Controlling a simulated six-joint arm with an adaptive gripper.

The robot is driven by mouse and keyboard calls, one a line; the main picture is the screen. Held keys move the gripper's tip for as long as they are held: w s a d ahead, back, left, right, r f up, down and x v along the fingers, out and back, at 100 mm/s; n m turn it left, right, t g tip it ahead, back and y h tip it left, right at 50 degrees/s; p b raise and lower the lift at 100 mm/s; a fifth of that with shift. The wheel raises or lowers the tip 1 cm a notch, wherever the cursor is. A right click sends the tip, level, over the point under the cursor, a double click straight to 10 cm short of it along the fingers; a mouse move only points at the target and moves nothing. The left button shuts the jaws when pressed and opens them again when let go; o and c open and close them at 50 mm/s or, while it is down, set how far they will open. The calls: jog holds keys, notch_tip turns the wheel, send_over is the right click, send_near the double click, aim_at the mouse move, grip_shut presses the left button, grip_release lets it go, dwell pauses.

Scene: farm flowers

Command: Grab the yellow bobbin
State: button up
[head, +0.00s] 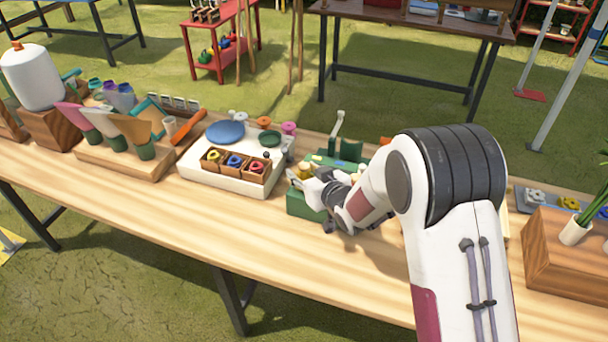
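My gripper (317,189) is at the green box (303,206) on the wooden table, just right of the white tray. Its fingers are small and partly hidden by its own body, so whether they are open or shut is unclear. A small yellow piece (305,172) shows at the green box, right beside the fingers; whether they touch it, and whether it is a bobbin, I cannot tell. Another yellow ring-shaped piece (213,156) sits in the left compartment of a wooden holder. A third yellow piece (568,203) lies in a grey tray at the far right.
The white tray (199,174) carries the holder with blue and red pieces and a blue disc (226,132). Seed scoops, an orange-handled tool (188,128) and a white jug (33,75) stand left. A wooden block (560,262) with a plant stands right. The table's front strip is clear.

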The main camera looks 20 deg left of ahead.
aim_at(304, 165)
grip_shut()
jog(key=shift+r, duration=0.15)
jog(key=shift+r, duration=4.9)
